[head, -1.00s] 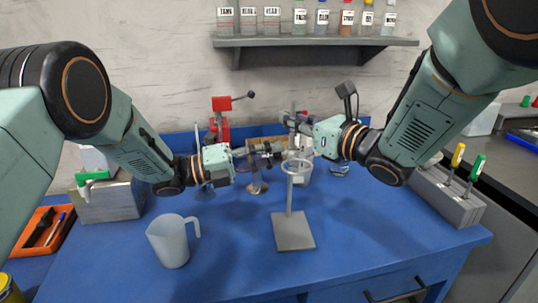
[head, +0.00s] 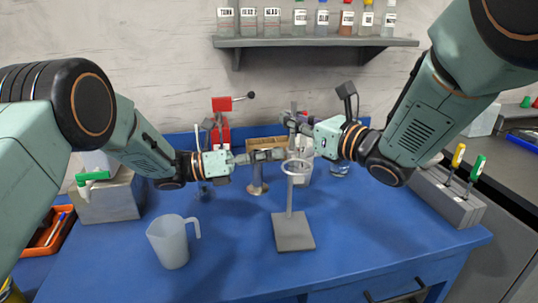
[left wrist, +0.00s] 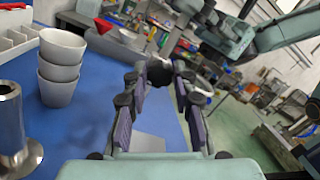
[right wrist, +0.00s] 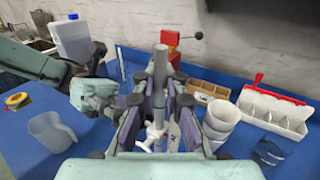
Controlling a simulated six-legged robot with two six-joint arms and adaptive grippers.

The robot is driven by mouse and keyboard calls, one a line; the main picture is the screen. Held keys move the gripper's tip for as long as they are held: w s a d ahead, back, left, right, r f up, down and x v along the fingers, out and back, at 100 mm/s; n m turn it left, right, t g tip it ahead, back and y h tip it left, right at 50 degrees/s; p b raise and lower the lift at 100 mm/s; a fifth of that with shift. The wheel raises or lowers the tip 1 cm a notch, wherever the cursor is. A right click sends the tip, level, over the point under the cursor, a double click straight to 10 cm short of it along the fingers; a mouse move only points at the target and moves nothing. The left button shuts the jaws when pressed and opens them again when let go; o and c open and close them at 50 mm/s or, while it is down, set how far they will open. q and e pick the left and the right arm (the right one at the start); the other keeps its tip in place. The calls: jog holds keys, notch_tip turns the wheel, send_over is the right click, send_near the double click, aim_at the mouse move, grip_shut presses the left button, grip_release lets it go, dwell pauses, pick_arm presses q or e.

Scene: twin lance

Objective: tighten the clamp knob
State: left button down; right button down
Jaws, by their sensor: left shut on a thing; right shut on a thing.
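In the left wrist view, my left gripper (left wrist: 160,80) is shut on a black knob (left wrist: 158,71) at its fingertips. In the head view, my left gripper (head: 278,155) is behind the ring of a grey stand. My right gripper (right wrist: 160,82) is shut on an upright grey rod (right wrist: 161,61). A pale clamp-like fitting (right wrist: 152,136) shows lower between its fingers. In the head view, my right gripper (head: 294,121) is above and slightly right of the left one. The fingers hide most of the clamp, and I cannot tell how tight the knob is.
The grey ring stand (head: 293,231) stands close in front of both grippers. A translucent jug (head: 170,243) stands at front left. The blue table's right front is clear.

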pick_arm(q)
jog(key=shift+f+m, duration=0.15)
jog(key=shift+m, duration=0.15)
pick_arm(e)
jog(key=shift+f, duration=0.15)
pick_arm(q)
jog(key=c, duration=1.1)
grip_release()
jog(key=shift+o, duration=0.2)
jog(key=r+v, duration=0.1)
jog(key=v, duration=0.6)
jog(key=shift+a+f, duration=0.3)
jog(key=shift+f, duration=0.1)
pick_arm(e)
jog(key=c, duration=1.3)
grip_release()
jog(key=shift+c, duration=0.2)
